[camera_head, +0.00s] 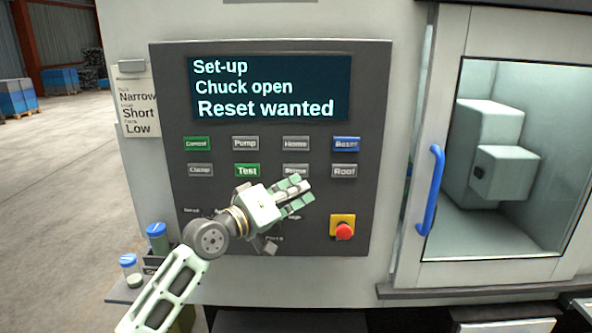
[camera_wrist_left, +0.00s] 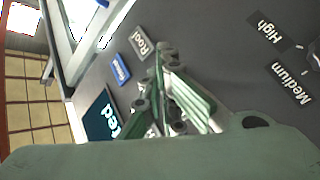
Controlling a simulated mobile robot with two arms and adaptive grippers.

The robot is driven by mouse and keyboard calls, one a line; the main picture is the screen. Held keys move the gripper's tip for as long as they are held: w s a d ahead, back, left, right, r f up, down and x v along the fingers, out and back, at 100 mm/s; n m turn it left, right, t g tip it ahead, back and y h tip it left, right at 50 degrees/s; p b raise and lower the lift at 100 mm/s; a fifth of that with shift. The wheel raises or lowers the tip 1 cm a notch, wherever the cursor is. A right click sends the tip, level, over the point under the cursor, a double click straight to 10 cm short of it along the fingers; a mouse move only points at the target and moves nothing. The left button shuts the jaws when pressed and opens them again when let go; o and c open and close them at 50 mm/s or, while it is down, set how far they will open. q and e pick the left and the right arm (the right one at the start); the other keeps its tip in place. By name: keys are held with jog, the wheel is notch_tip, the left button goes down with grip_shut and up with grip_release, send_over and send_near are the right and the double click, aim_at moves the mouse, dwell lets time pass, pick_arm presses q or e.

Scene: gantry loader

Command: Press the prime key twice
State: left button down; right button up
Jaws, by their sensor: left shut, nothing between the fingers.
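The dark control panel (camera_head: 375,110) carries two rows of keys below its display (camera_head: 270,88), which reads "Set-up, Chuck open, Reset wanted". A grey key (camera_head: 295,169) in the lower row, between the green Test key (camera_head: 247,170) and the grey Roof key (camera_head: 344,171), has a blurred label that I cannot read for sure; no key clearly reads Prime. My left gripper (camera_head: 300,190) is shut and empty, its fingertips just below that grey key in the head view. I cannot tell whether they touch the panel. The wrist view shows the fingers (camera_wrist_left: 182,95) close to the panel. My right gripper is not in view.
The upper row has a green key (camera_head: 196,144), Pump (camera_head: 245,143), Home (camera_head: 296,143) and a blue key (camera_head: 345,143). A red stop button (camera_head: 344,231) is lower right. A door with a blue handle (camera_head: 431,190) stands right. Two jars (camera_head: 158,238) sit lower left.

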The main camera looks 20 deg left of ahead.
pick_arm(q)
jog(key=s+p, duration=0.1)
jog(key=s, duration=0.1)
jog(key=s+d+p, duration=0.1)
jog(key=s, duration=0.1)
jog(key=shift+s+d+r+p, duration=0.1)
jog(key=shift+s+r+p, duration=0.1)
jog(key=shift+p, duration=0.15)
jog(key=shift+f, duration=0.1)
